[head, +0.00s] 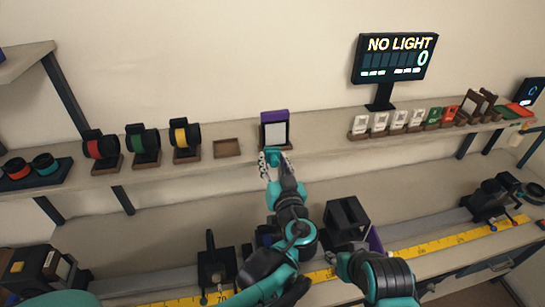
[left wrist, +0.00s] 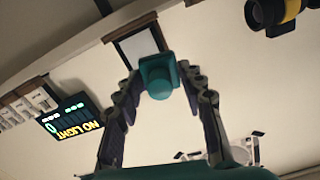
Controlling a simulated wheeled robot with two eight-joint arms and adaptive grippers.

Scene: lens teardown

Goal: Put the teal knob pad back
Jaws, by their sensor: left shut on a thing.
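My left gripper (head: 272,163) is raised at the back shelf, just in front of a purple-topped stand with a pale panel (head: 275,134). It is shut on the teal knob pad (left wrist: 158,77), a teal block with a round knob, held between the fingers in the left wrist view. In the head view the pad is mostly hidden by the fingers. The stand's pale panel (left wrist: 138,44) shows just beyond the pad in the left wrist view; I cannot tell whether they touch. My right gripper is not in view.
An empty wooden tray (head: 227,148) sits left of the stand. Red, green and yellow ringed parts (head: 143,139) stand farther left. A "NO LIGHT" display (head: 395,58) and several small cards (head: 397,120) are at right. A yellow ruler rail (head: 440,247) runs along the lower bench.

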